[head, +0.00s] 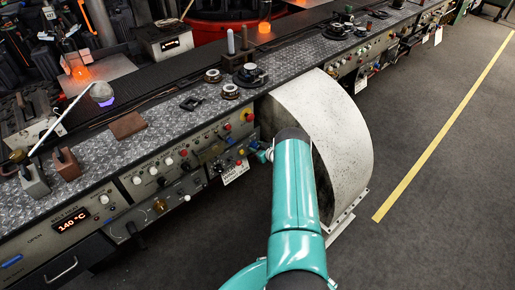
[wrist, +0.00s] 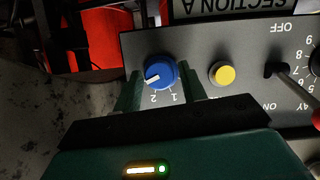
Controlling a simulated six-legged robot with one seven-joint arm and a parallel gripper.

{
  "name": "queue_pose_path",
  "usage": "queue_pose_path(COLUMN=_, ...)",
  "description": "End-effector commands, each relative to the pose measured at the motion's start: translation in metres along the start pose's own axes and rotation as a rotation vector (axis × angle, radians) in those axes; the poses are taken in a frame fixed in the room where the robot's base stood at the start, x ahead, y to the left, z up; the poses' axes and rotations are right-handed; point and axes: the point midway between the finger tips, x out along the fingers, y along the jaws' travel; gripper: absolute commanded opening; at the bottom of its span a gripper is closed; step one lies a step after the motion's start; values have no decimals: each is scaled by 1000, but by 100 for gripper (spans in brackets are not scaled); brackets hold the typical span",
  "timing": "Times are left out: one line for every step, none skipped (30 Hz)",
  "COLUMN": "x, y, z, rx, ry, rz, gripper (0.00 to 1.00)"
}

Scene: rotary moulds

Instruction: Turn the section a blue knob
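The blue knob (wrist: 160,72) is on a grey control panel in the wrist view. Its white pointer points to the lower left, and the marks 2 and 1 are printed below it. My gripper (wrist: 162,84) has its dark green fingers apart, one on each side of the knob. The knob shows between the fingers; I cannot tell whether they touch it. Part of a SECTION A plate (wrist: 245,7) shows upside down at the top. In the head view my teal arm reaches to the panel front and mostly hides my gripper and the knob.
A yellow button (wrist: 222,73) sits right of the knob, then a black switch (wrist: 277,70) with a red-tipped lever near the right edge. In the head view a large pale drum cover (head: 335,125) stands close to the right of my arm. The floor (head: 430,230) at right is clear.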

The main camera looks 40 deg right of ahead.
Motion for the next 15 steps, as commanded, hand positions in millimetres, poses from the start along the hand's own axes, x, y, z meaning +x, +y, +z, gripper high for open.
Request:
queue_pose_path(x=0, y=0, z=0, rx=0, ry=0, rz=0, gripper=51)
queue_pose_path(x=0, y=0, z=0, rx=-1, ry=0, rz=0, gripper=52)
queue_pose_path(x=0, y=0, z=0, rx=-1, ry=0, rz=0, gripper=52)
queue_pose_path(x=0, y=0, z=0, rx=-1, ry=0, rz=0, gripper=52)
queue_pose_path(x=0, y=0, z=0, rx=-1, ry=0, rz=0, gripper=52)
queue_pose_path(x=0, y=0, z=0, rx=-1, ry=0, rz=0, gripper=52)
queue_pose_path(x=0, y=0, z=0, rx=-1, ry=-1, rz=0, gripper=52)
queue_pose_path(x=0, y=0, z=0, rx=-1, ry=-1, rz=0, gripper=52)
queue_pose_path(x=0, y=0, z=0, rx=-1, ry=-1, rz=0, gripper=52)
queue_pose_path(x=-1, y=0, z=0, rx=-1, ry=-1, rz=0, gripper=52)
queue_pose_path(x=-2, y=0, z=0, rx=-2, ry=-1, rz=0, gripper=52)
queue_pose_path(x=-4, y=0, z=0, rx=-2, ry=-1, rz=0, gripper=52)
queue_pose_path(x=-6, y=0, z=0, rx=-2, ry=-1, rz=0, gripper=52)
queue_pose_path(x=-8, y=0, z=0, rx=-2, ry=-2, rz=0, gripper=52)
queue_pose_path(x=-13, y=1, z=0, rx=-2, ry=-2, rz=1, gripper=52)
